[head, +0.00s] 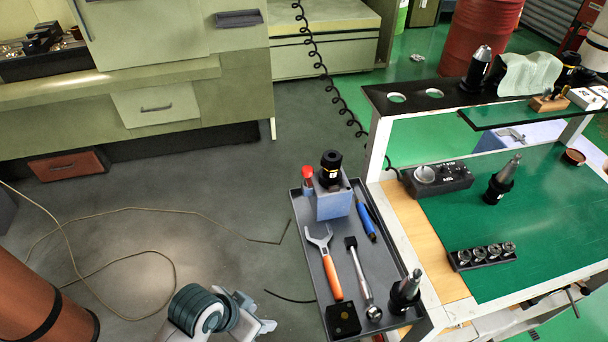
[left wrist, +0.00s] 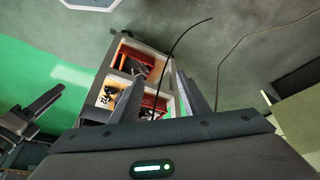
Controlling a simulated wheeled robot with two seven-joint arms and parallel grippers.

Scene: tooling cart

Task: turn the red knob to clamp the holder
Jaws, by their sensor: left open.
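The red knob (head: 308,174) stands at the left side of a blue-grey clamping block (head: 334,204) on the grey side tray. My left gripper (head: 260,311) is open, low in the head view, left of the tray's near end. It is apart from the knob and the block. In the left wrist view the two fingers (left wrist: 162,98) are spread, with drawers of the cart beyond them. The knob cannot be made out there.
The tray (head: 305,236) also holds an orange-handled wrench (head: 331,268), a ratchet (head: 362,277), a blue tool (head: 366,220), a black box (head: 343,318) and a tapered holder (head: 404,292). The green-topped cart (head: 450,222) is to its right. Floor left of the tray is mostly clear, with a thin cable.

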